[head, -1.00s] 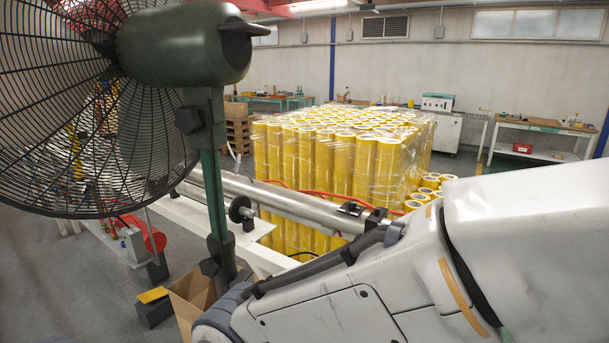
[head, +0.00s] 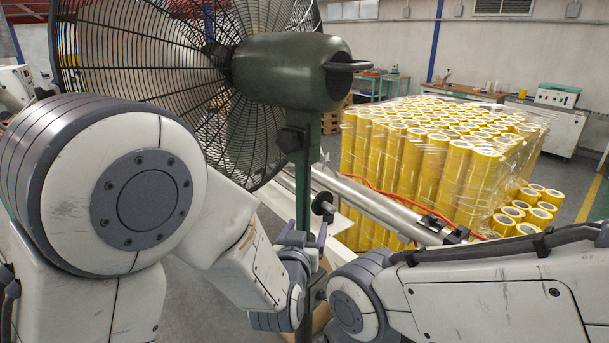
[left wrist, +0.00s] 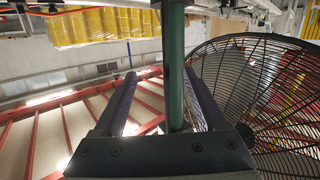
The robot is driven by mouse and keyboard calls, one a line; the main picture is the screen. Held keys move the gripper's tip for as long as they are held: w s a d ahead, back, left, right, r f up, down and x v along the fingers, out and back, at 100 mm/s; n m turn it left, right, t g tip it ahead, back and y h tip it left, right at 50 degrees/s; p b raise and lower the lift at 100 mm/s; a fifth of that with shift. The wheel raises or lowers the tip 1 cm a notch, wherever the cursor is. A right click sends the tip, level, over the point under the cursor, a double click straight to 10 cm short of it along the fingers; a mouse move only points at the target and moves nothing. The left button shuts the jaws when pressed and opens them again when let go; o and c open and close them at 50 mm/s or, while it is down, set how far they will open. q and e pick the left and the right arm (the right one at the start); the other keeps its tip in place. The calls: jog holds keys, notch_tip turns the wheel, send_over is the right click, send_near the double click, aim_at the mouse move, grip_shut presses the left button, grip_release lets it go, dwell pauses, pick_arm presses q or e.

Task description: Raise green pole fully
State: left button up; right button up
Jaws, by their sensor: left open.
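The green pole (head: 303,190) stands upright under the dark green fan motor (head: 292,72) and the round wire cage (head: 170,75). My left gripper (head: 305,234) is open at the pole, low in the head view. A black clamp knob (head: 290,140) sits on the pole just below the motor. My right arm enters from the right, but its gripper is hidden or out of view.
A wrapped stack of yellow tape rolls (head: 425,160) stands behind and to the right. A metal roller bar (head: 375,203) runs behind the pole. The fan cage (left wrist: 260,85) is close to the right finger side in the left wrist view.

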aim_at(304, 190)
pick_arm(q)
jog(key=r+t, duration=0.1)
jog(key=w+a+r, duration=0.1)
jog(key=shift+a+r+t+y+p, duration=0.15)
jog(key=shift+r+t+y+p, duration=0.15)
jog(key=shift+r+t+y, duration=0.1)
jog(key=shift+w+a+r+n, duration=0.1)
jog(key=shift+w+r+n, duration=0.1)
jog(key=shift+w+n, duration=0.1)
jog(key=w+p, duration=0.1)
jog(key=w, duration=0.2)
jog(key=w+d+p, duration=0.1)
jog(key=w+p, duration=0.1)
jog(key=w, duration=0.1)
jog(key=w+p, duration=0.1)
jog(key=w, duration=0.2)
jog(key=shift+d, duration=0.15)
jog(key=shift+w+d+p, duration=0.1)
jog(key=shift+w+p, duration=0.2)
jog(key=shift+w, duration=0.2)
grip_shut()
